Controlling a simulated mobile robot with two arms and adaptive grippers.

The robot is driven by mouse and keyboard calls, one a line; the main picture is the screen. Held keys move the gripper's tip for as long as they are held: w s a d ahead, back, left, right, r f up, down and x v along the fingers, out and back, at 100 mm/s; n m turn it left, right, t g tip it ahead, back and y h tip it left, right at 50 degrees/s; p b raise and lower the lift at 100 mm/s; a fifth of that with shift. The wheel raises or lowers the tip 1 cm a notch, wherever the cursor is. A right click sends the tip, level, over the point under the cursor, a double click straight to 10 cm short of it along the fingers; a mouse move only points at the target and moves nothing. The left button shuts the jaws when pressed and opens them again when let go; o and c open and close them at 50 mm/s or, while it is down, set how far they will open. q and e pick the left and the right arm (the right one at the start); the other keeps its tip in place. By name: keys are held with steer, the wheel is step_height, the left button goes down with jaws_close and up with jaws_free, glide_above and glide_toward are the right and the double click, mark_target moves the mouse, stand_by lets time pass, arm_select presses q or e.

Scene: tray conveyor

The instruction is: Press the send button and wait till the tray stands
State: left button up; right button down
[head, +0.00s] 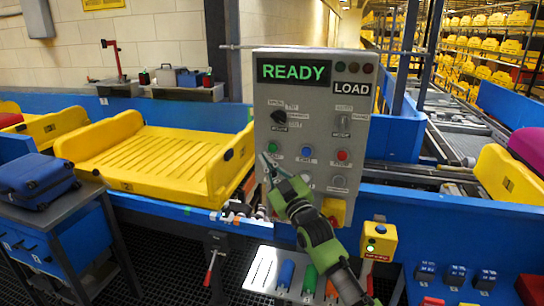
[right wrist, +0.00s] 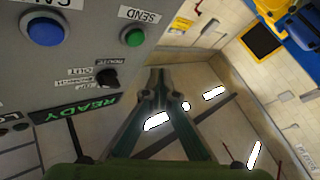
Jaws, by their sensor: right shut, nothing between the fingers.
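The grey control panel (head: 318,105) shows a lit green READY display (head: 293,72). The green send button (head: 272,147) is at the left of its upper button row; in the right wrist view the green button (right wrist: 134,37) sits beside the label SEND. My right gripper (head: 266,160) is shut and empty, its tips just below and left of the button. In the right wrist view its tips (right wrist: 163,76) appear apart from the button. The yellow tray (head: 150,150) is empty and lies on the conveyor left of the panel. My left gripper is not in view.
A blue button (head: 306,150) and a red button (head: 343,155) are right of the green one. A blue suitcase (head: 37,178) lies on a cart at left. Another yellow tray (head: 508,175) is at right.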

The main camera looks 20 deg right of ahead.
mark_target(273, 148)
steer(key=shift+w+d+b, duration=0.55)
steer(key=shift+w, duration=0.25)
steer(key=shift+w+d+b, duration=0.5)
steer(key=shift+w+d, duration=0.05)
steer(key=shift+w, duration=0.25)
stand_by(0.3)
steer(key=shift+w+d+b, duration=0.25)
steer(key=shift+w+b, duration=0.05)
steer(key=shift+w, duration=0.05)
steer(key=shift+w+d+b, duration=0.3)
steer(key=shift+w+b, duration=0.1)
stand_by(0.8)
steer(key=shift+r, duration=0.1)
steer(key=shift+s+a+p, duration=0.4)
steer(key=shift+s+p, duration=0.1)
steer(key=shift+p, duration=0.1)
steer(key=shift+s+a, duration=0.15)
steer(key=shift+s, duration=0.15)
